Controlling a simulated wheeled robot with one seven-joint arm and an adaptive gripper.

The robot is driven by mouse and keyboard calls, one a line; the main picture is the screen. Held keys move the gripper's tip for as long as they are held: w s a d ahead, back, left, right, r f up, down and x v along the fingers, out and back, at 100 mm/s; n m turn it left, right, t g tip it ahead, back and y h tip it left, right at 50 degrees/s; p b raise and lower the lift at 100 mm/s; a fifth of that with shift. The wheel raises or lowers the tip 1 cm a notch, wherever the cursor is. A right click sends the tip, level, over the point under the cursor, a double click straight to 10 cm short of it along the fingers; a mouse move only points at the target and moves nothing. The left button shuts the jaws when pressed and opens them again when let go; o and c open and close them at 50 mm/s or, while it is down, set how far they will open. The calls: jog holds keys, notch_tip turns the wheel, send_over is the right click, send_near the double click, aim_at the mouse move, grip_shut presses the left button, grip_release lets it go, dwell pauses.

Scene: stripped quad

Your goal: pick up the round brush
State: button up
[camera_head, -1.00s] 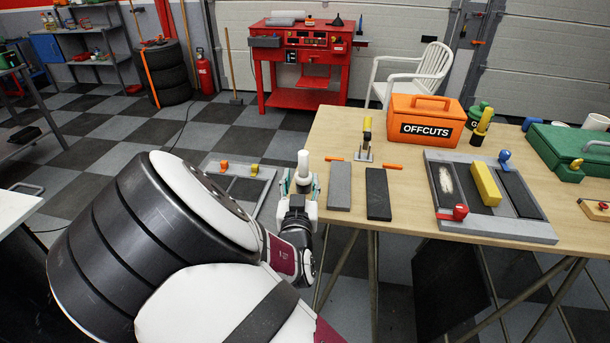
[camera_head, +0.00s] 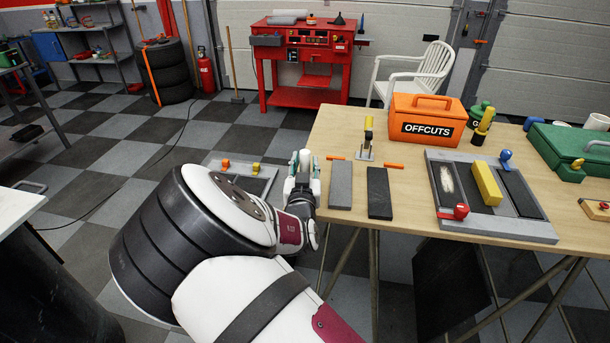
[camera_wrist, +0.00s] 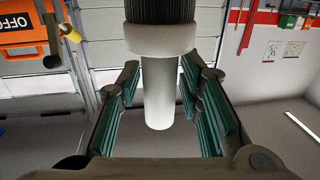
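The round brush shows in the wrist view as a white cylindrical handle (camera_wrist: 159,95) with a wider white collar and a black ribbed part (camera_wrist: 160,11), cut off by the top edge. My gripper (camera_wrist: 162,108) has its green-padded fingers apart on either side of the handle. A narrow gap shows on each side, so it looks open around the handle, not clamped. In the head view my gripper (camera_head: 304,165) is beside the table's left edge, with a white piece between its fingers. What supports the brush is hidden.
The wooden table (camera_head: 400,165) holds a light grey slab (camera_head: 340,184) and a dark slab (camera_head: 378,193) near my gripper. Behind are a toggle clamp (camera_head: 366,140) and the orange OFFCUTS box (camera_head: 427,120). A grey tray (camera_head: 500,227) is farther right.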

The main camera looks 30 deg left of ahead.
grip_shut()
jog(key=shift+r, duration=0.1)
